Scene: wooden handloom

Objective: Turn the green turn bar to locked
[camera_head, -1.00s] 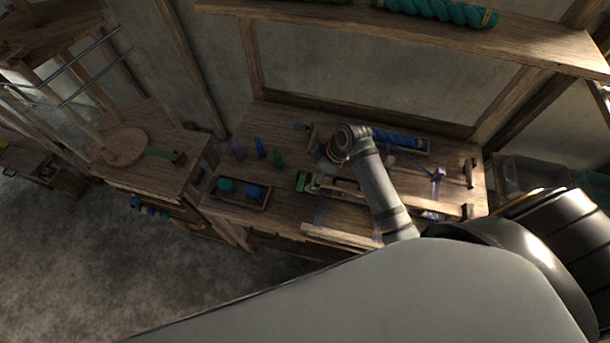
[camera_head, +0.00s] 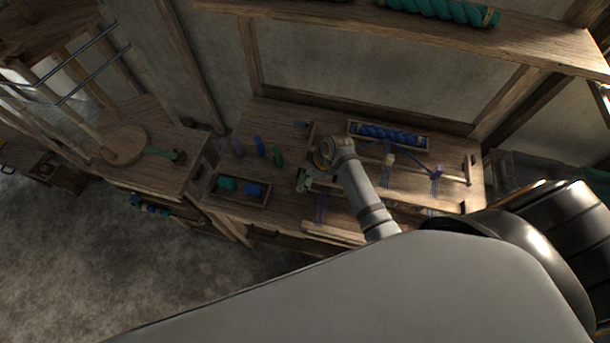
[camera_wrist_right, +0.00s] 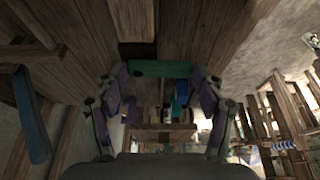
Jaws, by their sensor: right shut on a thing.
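The green turn bar (camera_wrist_right: 160,69) lies crosswise between the fingertips of my right gripper in the right wrist view, against a wooden surface. My right gripper (camera_wrist_right: 150,78) is shut on it, with one finger at each end of the bar. In the head view my right gripper (camera_head: 304,181) is at the left end of the loom frame on the workbench, small and dark. The bar is hard to separate from the fingers there, and its exact angle cannot be told. My left gripper is not in view.
A small tray (camera_head: 213,196) with teal and blue pieces sits left of the gripper. A long tray (camera_head: 349,136) holds a blue twisted roll. Another green bar (camera_head: 160,152) lies on the left table.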

